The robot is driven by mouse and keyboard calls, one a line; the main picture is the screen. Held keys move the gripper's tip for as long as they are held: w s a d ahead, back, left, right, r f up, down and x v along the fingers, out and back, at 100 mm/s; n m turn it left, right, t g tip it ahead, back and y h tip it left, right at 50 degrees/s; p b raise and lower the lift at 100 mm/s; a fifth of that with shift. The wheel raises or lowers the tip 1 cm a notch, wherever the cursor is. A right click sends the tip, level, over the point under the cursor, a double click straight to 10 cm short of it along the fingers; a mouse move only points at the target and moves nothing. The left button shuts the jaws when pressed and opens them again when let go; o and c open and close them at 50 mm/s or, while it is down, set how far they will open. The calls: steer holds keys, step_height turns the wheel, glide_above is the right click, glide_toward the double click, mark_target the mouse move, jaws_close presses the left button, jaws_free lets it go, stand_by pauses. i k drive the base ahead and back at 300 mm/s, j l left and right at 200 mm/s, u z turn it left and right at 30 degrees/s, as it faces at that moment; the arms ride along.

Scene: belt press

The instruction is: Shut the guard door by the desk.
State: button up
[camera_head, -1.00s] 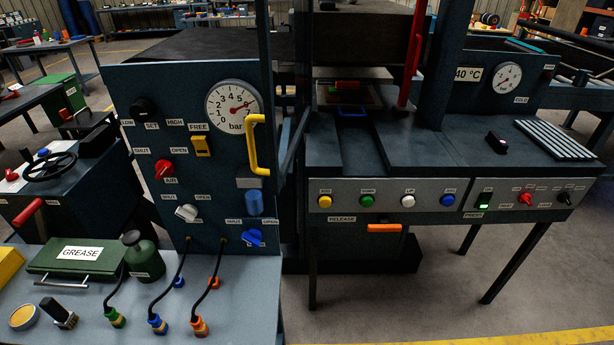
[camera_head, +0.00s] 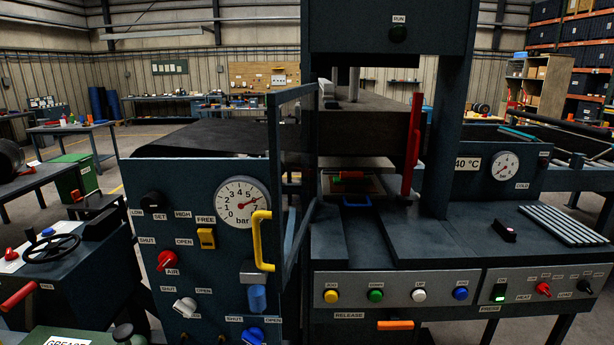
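A dark open-frame guard door (camera_head: 273,150) stands left of the control desk (camera_head: 385,290), swung out towards me and seen nearly edge-on. A yellow bar handle (camera_head: 258,242) sits at its near edge, in front of the gauge panel. The press opening behind the desk is uncovered, and a tray with a blue handle (camera_head: 356,201) shows inside it. A red upright bar (camera_head: 412,145) stands at the right of the opening; I cannot tell what it belongs to. My gripper is not in view.
The gauge panel (camera_head: 200,265) with knobs and levers stands close left of the door. Several coloured buttons line the desk front above an orange release handle (camera_head: 395,325). A dark post (camera_head: 455,130) rises at the right of the press. A handwheel (camera_head: 50,247) is at far left.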

mark_target(282, 271)
steer(key=i+j, duration=0.15)
steer(key=j, duration=0.25)
steer(key=i+j, duration=0.15)
steer(key=j, duration=0.2)
steer(key=i+j, duration=0.15)
steer(key=j, duration=0.25)
